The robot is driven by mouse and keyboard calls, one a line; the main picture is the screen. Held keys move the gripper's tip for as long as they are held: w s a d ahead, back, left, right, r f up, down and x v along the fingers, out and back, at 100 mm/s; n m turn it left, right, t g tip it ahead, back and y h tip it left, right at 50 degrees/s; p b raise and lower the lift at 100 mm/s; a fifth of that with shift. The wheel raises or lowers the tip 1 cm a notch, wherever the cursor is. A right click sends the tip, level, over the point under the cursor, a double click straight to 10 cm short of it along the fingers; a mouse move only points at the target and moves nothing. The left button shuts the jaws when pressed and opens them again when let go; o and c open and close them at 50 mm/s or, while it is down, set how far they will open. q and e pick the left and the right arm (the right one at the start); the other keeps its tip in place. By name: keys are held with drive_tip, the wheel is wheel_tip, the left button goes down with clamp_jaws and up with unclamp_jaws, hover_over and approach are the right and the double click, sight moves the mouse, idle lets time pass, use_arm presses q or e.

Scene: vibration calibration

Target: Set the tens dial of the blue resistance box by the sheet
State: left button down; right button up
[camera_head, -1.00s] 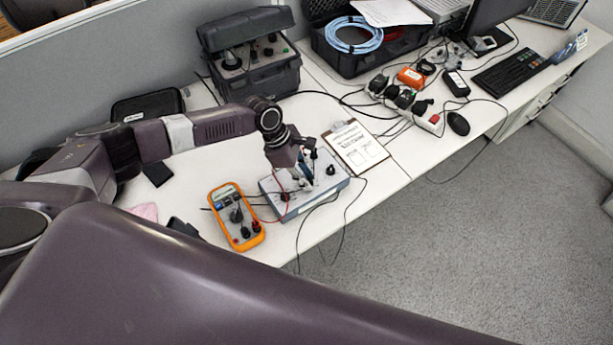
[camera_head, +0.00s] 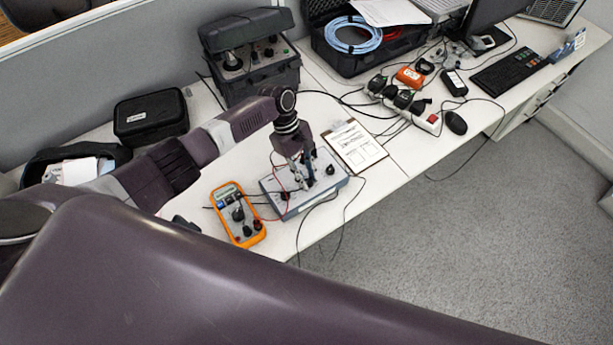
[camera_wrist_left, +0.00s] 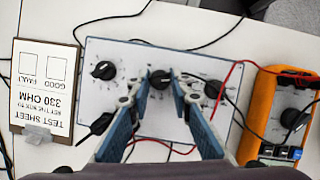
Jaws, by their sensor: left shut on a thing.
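The resistance box (camera_head: 325,196), grey on top with a bluish side, sits near the table's front edge. In the wrist view its panel (camera_wrist_left: 112,48) carries three black dials in a row: one on the left (camera_wrist_left: 103,70), a middle one (camera_wrist_left: 160,78) and one on the right (camera_wrist_left: 213,89). My left gripper (camera_head: 308,182) points down over the box. Its blue fingers (camera_wrist_left: 161,84) are shut on the middle dial from both sides. The test sheet (camera_head: 356,146) lies on a clipboard beside the box; it reads 330 ohm in the wrist view (camera_wrist_left: 45,85). My right gripper is out of view.
An orange multimeter (camera_head: 238,215) lies left of the box, with leads running to the box. A grey instrument case (camera_head: 255,85) stands behind. A power strip (camera_head: 405,104) and loose cables lie to the right.

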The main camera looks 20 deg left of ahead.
use_arm(q)
drive_tip(key=m+g+y+b, duration=0.1)
drive_tip(key=m, duration=0.2)
drive_tip(key=m+g+b, duration=0.1)
drive_tip(key=m+b, duration=0.1)
drive_tip(key=m, duration=0.1)
drive_tip(key=shift+w+d+y, duration=0.2)
drive_tip(key=shift+y, duration=0.2)
drive_tip(key=m+y+b, duration=0.1)
drive_tip(key=m, duration=0.4)
drive_tip(key=shift+r+y+b, duration=0.1)
drive_tip(key=shift+y+b, duration=0.25)
drive_tip(key=shift+y, duration=0.05)
drive_tip(key=shift+w, duration=0.1)
drive_tip(key=c, duration=1.7)
unclamp_jaws()
drive_tip(key=shift+c, duration=0.2)
drive_tip(key=v, duration=1.2)
drive_tip(key=shift+w+d, duration=0.1)
drive_tip(key=shift+w, duration=0.05)
